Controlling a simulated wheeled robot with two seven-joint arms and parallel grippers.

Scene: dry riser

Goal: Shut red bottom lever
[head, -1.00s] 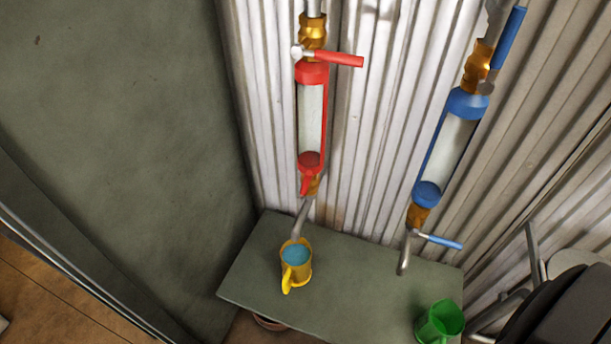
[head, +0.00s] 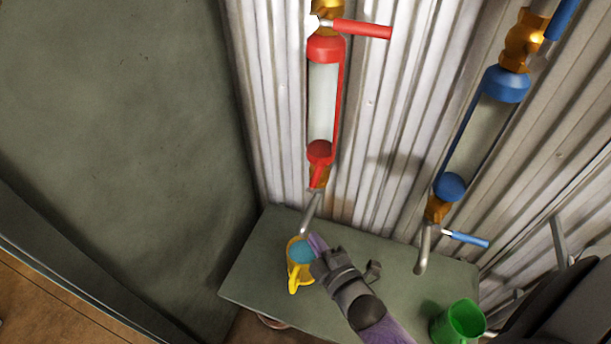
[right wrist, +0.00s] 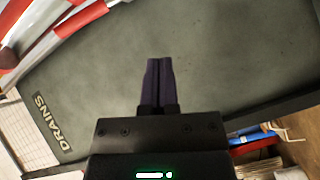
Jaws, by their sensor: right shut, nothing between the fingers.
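The red bottom lever (head: 317,174) points down along the brass valve under the red sight tube (head: 322,100). My right gripper (head: 316,243) is below it, apart from it, with its purple fingertips close beside the yellow mug (head: 299,272) under the red pipe's spout (head: 310,213). I cannot tell whether the fingertips touch the mug. In the right wrist view the two fingers (right wrist: 158,82) are together with nothing between them. The mug holds blue liquid. The red top lever (head: 362,29) sticks out to the right. My left gripper is not in view.
A grey-green bench (head: 255,250) stands below the pipes. The blue tube (head: 478,130) with its blue bottom lever (head: 466,240) is to the right. A green mug (head: 460,322) stands at the bench's right end. A striped red-white barrier (right wrist: 75,50) and a DRAINS sign (right wrist: 52,122) show in the wrist view.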

